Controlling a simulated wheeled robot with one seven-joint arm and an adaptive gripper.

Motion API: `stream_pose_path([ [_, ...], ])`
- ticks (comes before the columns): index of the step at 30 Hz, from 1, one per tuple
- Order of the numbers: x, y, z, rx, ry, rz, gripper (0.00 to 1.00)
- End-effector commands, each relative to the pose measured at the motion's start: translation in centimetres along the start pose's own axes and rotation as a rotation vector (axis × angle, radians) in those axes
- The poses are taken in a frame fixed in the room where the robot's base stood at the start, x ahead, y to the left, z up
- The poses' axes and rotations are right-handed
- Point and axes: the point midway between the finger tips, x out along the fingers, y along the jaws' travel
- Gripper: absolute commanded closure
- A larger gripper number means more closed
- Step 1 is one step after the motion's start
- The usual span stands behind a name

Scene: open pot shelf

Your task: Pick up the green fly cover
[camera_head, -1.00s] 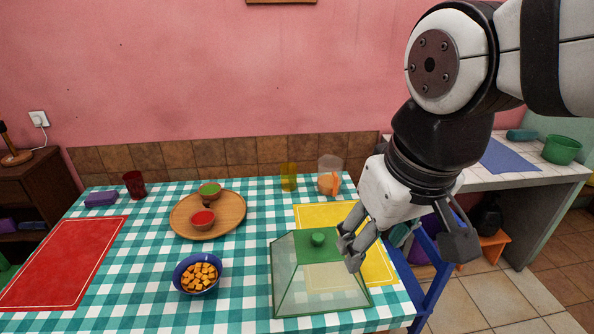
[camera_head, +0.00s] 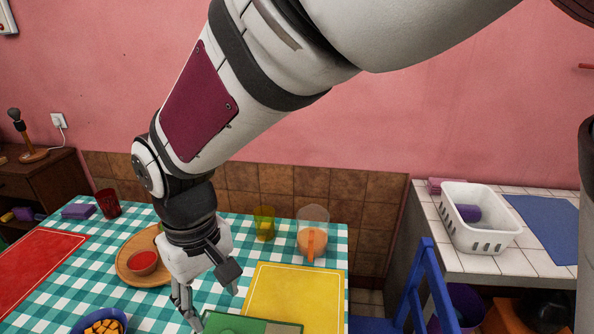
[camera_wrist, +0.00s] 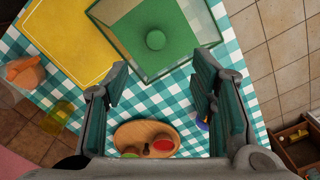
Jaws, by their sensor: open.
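The green fly cover (camera_head: 250,325) is a see-through box with sloping sides and a green top. Only its top edge shows at the bottom of the head view, partly cut off by the frame. In the wrist view the cover (camera_wrist: 178,22) shows from above, with a round green knob (camera_wrist: 155,40) on its top. My gripper (camera_head: 208,297) is open and empty, just left of the cover in the head view. In the wrist view the open fingers (camera_wrist: 162,75) frame the space just below the knob, apart from it. The height gap is hard to tell.
A yellow placemat (camera_head: 290,292) lies beside the cover. A wooden tray (camera_head: 133,277) with a red-filled bowl (camera_head: 143,262), a yellow cup (camera_head: 264,223) and a clear jug (camera_head: 312,235) stand on the checked table. A blue chair (camera_head: 436,285) is at the right.

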Motion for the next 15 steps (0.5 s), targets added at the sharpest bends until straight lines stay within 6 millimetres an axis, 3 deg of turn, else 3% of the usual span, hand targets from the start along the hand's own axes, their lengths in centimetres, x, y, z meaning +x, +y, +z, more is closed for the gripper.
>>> stream_pose_path([
  [9,5.5,0.0,0.1,-0.001,-0.006,0.0,0.49],
  [15,8.0,0.1,0.1,0.0,-0.004,0.001,0.49],
])
